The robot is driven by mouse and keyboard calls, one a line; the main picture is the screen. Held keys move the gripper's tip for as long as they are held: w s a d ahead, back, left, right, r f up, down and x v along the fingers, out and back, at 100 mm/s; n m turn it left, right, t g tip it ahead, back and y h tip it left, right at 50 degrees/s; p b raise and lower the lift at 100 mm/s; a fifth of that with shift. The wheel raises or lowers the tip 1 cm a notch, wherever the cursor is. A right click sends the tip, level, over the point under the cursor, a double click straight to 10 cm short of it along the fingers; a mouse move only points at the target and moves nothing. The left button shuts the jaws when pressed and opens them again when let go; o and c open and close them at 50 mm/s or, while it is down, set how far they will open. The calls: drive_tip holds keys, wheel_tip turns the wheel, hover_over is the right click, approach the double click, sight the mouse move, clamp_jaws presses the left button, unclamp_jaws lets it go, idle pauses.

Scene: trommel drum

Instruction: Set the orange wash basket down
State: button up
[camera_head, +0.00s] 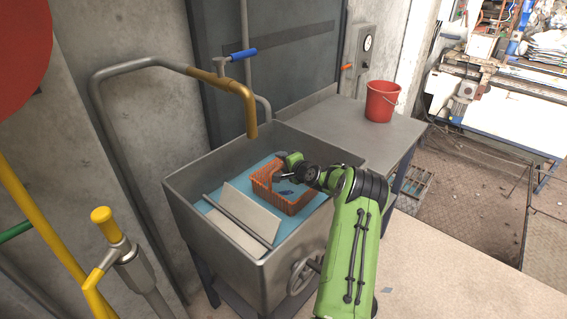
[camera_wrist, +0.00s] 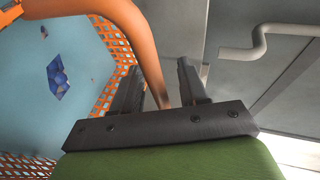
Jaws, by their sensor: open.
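The orange wash basket (camera_head: 293,207) sits in the metal sink (camera_head: 212,215), in the blue area at its right side. Its mesh wall also shows in the wrist view (camera_wrist: 22,166), with the curved orange handle (camera_wrist: 143,42) rising from it. A dark blue piece (camera_wrist: 57,78) shows inside the mesh rim. My gripper (camera_wrist: 158,82) is open, with the handle passing between its two black fingers. In the head view my wrist is over the basket and hides part of it. Whether the basket rests fully on the bottom is hard to tell.
A pale sloped board (camera_head: 246,212) and a grey bar lie in the sink, left of the basket. A yellow-brown tap (camera_head: 247,105) hangs over the back edge. A red bucket (camera_head: 381,101) stands on the side table (camera_head: 330,120). A handwheel (camera_head: 303,275) is on the sink's front.

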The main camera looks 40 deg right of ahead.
drive_tip(key=p+v, duration=0.3)
drive_tip(key=v, duration=0.9)
drive_tip(key=w+a+r+n+g+y, duration=0.1)
drive_tip(key=w+a+r+n+y, duration=0.2)
drive_tip(key=a, duration=0.5)
drive_tip(key=w+a+r+n+g+y, duration=0.1)
drive_tip(key=a+r+n+g, duration=0.2)
drive_tip(key=a, duration=0.4)
drive_tip(key=s+a+r+n+g, duration=0.1)
drive_tip(key=s+a+r+n, duration=0.25)
drive_tip(key=a, duration=0.45)
drive_tip(key=s+a+r+n+g, duration=0.1)
drive_tip(key=s+a+r+n, duration=0.25)
drive_tip(key=a, duration=0.35)
drive_tip(key=s+a+r+n+g, duration=0.1)
drive_tip(key=s+a+n, duration=0.3)
drive_tip(key=s, duration=0.7)
drive_tip(key=s+a+n+g, duration=0.15)
drive_tip(key=s+a, duration=0.35)
drive_tip(key=s, duration=0.5)
wheel_tip(320, 180, up, 14)
drive_tip(key=p, duration=1.2)
drive_tip(key=shift+a+f+n+h, duration=0.2)
drive_tip(key=shift+a+n+h, duration=0.05)
drive_tip(key=shift+n+h, duration=0.2)
